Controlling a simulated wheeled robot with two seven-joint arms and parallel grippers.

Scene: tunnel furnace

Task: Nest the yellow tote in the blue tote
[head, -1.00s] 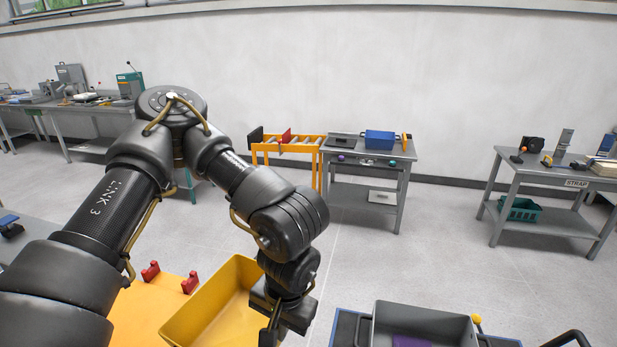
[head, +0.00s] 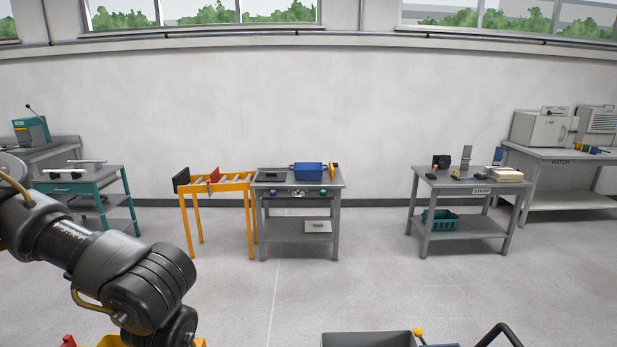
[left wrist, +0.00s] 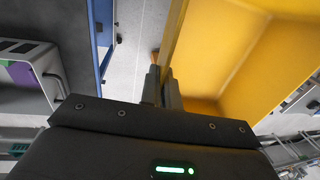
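The yellow tote (left wrist: 240,50) fills the upper right of the left wrist view. In the head view only a yellow strip of it (head: 112,342) shows at the bottom edge. My left gripper (left wrist: 161,85) has its fingers on either side of the tote's wall, closed on it. In the head view my left arm reaches in from the left and its gripper is cut off below. My right gripper is not in view.
A grey tote (head: 368,339) is close by at the bottom, with a yellow knob beside it. A yellow roller stand (head: 247,215) adjoins the grey table's left side. A STRAP table (head: 440,180) stands to the right. Open floor (head: 340,285) lies between.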

